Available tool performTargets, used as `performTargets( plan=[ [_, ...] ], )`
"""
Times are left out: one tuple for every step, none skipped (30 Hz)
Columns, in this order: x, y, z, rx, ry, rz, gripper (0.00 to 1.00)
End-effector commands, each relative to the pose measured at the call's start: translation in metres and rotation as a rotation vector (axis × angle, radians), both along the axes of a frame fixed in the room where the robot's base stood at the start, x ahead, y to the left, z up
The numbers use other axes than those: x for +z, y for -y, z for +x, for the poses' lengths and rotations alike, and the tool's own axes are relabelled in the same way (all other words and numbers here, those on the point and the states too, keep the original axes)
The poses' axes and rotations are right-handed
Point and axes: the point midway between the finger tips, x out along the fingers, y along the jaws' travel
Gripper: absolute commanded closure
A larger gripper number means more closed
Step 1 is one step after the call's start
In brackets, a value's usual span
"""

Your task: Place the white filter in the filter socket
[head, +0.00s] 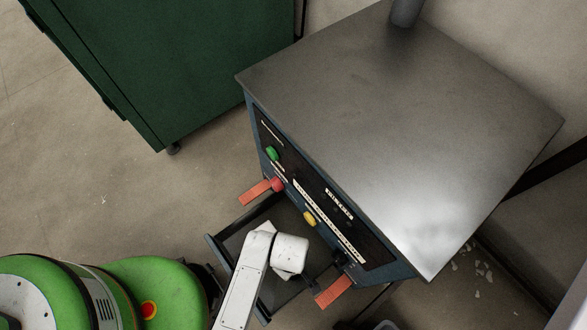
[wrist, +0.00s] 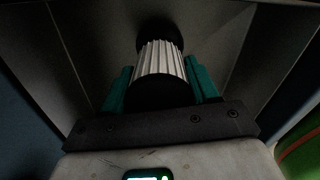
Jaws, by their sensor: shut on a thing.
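The white filter (wrist: 160,60) is a ribbed cylinder with a dark near end, in the middle of the wrist view. My gripper (wrist: 162,82) is shut on it, with one teal finger on each side. A dark round part (wrist: 160,27) shows just beyond the filter's far end. I cannot tell whether this is the filter's own cap or the filter socket, nor whether the filter is seated. In the head view my arm covers the gripper and the filter, above the open drawer (head: 228,244) of the machine.
The machine (head: 400,120) has a bare metal top and a front panel with a green button (head: 271,153), a red button (head: 278,184) and a yellow button (head: 309,218). Orange pieces flank the drawer. A green cabinet (head: 180,60) stands at the upper left. Floor is clear at left.

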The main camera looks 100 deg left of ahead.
Motion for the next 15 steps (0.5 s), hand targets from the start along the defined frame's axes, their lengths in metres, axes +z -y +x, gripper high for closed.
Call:
performTargets(
  plan=[
    [-0.003, -0.001, 0.0, 0.0, 0.0, 0.001, 0.72],
    [-0.005, 0.0, 0.0, 0.0, 0.0, 0.001, 0.72],
    [-0.009, 0.0, 0.0, 0.0, 0.0, 0.0, 0.72],
    [-0.013, 0.0, 0.0, -0.001, 0.0, -0.001, 0.72],
    [-0.017, 0.0, 0.0, -0.001, 0.0, -0.001, 0.72],
    [-0.023, 0.0, 0.0, -0.001, 0.0, -0.002, 0.72],
    [-0.028, 0.0, 0.0, 0.0, 0.0, -0.001, 0.72],
    [-0.032, 0.0, 0.0, 0.0, 0.0, -0.001, 0.72],
    [-0.037, 0.0, 0.0, 0.0, 0.0, -0.001, 0.72],
    [-0.039, 0.0, 0.0, -0.001, 0.0, -0.001, 0.72],
    [-0.04, 0.0, 0.0, -0.001, 0.0, -0.001, 0.72],
    [-0.04, 0.0, 0.0, -0.002, 0.0, 0.0, 0.72],
    [-0.039, 0.0, 0.0, -0.002, 0.0, 0.0, 0.72],
    [-0.038, 0.0, 0.0, -0.002, 0.0, 0.0, 0.72],
    [-0.038, 0.0, 0.0, -0.002, 0.0, 0.0, 0.72]
  ],
)
